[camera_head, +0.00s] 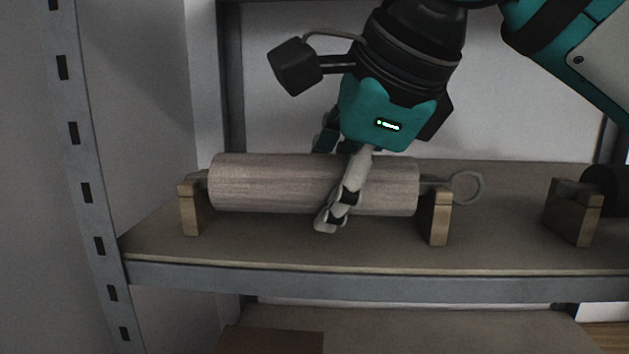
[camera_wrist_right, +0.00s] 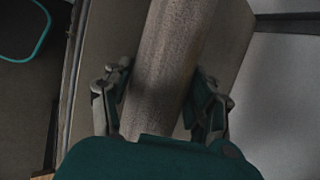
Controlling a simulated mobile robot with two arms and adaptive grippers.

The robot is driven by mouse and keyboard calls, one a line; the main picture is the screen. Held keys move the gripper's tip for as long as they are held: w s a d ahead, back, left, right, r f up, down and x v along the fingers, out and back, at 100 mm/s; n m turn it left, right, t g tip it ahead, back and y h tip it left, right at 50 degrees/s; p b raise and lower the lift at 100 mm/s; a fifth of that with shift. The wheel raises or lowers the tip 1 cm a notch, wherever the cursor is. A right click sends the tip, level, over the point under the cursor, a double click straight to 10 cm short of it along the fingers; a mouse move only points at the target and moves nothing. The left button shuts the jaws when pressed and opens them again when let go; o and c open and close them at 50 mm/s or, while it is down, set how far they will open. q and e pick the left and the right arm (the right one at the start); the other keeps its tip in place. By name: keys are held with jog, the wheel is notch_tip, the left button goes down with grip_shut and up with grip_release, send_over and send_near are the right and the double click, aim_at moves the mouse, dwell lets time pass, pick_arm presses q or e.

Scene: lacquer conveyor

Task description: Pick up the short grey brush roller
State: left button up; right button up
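The short grey brush roller (camera_head: 270,183) lies level across two wooden supports, a left one (camera_head: 190,208) and a right one (camera_head: 437,217). In the right wrist view the roller (camera_wrist_right: 172,60) runs between the two fingers. Both fingers are very close to its sides; whether they press on it is unclear. My left gripper is not in view.
The roller's supports stand on a shelf board (camera_head: 300,250) with a metal front edge. A perforated upright post (camera_head: 85,190) stands at the left. Another wooden support (camera_head: 573,212) with a dark cylinder (camera_head: 607,190) is at the right. A lower shelf (camera_head: 420,330) lies beneath.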

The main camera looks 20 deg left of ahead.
jog(key=c, duration=0.9)
